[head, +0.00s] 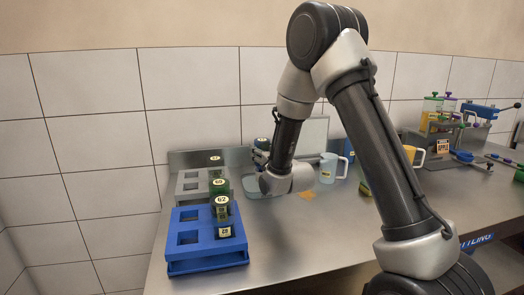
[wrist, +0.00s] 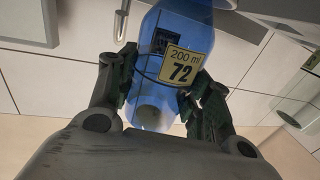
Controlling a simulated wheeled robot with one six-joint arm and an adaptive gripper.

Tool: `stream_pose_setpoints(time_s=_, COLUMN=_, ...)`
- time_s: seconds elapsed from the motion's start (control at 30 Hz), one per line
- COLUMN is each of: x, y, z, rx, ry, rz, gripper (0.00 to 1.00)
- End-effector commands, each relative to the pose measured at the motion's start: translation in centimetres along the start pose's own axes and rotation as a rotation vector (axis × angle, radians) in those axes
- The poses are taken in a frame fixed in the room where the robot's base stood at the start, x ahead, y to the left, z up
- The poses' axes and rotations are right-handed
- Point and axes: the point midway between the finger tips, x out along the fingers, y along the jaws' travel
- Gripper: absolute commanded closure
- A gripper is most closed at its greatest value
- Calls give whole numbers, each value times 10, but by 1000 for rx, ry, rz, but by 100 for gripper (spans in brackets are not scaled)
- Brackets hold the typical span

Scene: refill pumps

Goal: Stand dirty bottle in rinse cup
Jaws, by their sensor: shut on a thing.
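In the wrist view my gripper (wrist: 162,98) is shut on a blue see-through bottle (wrist: 178,30) with a yellow label reading "200 ml 72". One finger presses each side of it. In the head view a small part of the bottle (head: 262,143) shows above the steel counter, left of my forearm; my wrist hides most of the gripper. A light blue mug (head: 327,172) with a yellow label stands right of my wrist. I cannot tell whether this mug is the rinse cup. Its inside is not visible.
A blue rack (head: 190,262) at the front left holds a green bottle (head: 223,208) labelled 62. A grey rack (head: 188,187) behind it holds another green bottle. A yellow mug (head: 418,156) and pump machines stand at the right. The counter (head: 300,235) is clear in front.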

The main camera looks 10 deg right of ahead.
Motion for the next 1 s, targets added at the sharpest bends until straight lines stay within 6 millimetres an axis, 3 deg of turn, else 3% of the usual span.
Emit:
stream_pose_setpoints(time_s=0.4, x=0, y=0, z=6, rx=0, ry=0, rz=0, gripper=79)
stream_pose_setpoints(time_s=0.43, x=0, y=0, z=6, rx=0, ry=1, rz=0, gripper=47)
stream_pose_setpoints(time_s=0.57, x=0, y=0, z=6, rx=0, ry=1, rz=0, gripper=26)
stream_pose_setpoints(time_s=0.87, x=0, y=0, z=6, rx=0, ry=-1, rz=0, gripper=26)
stream_pose_setpoints(time_s=1.0, x=0, y=0, z=-7, rx=0, ry=4, rz=0, gripper=26)
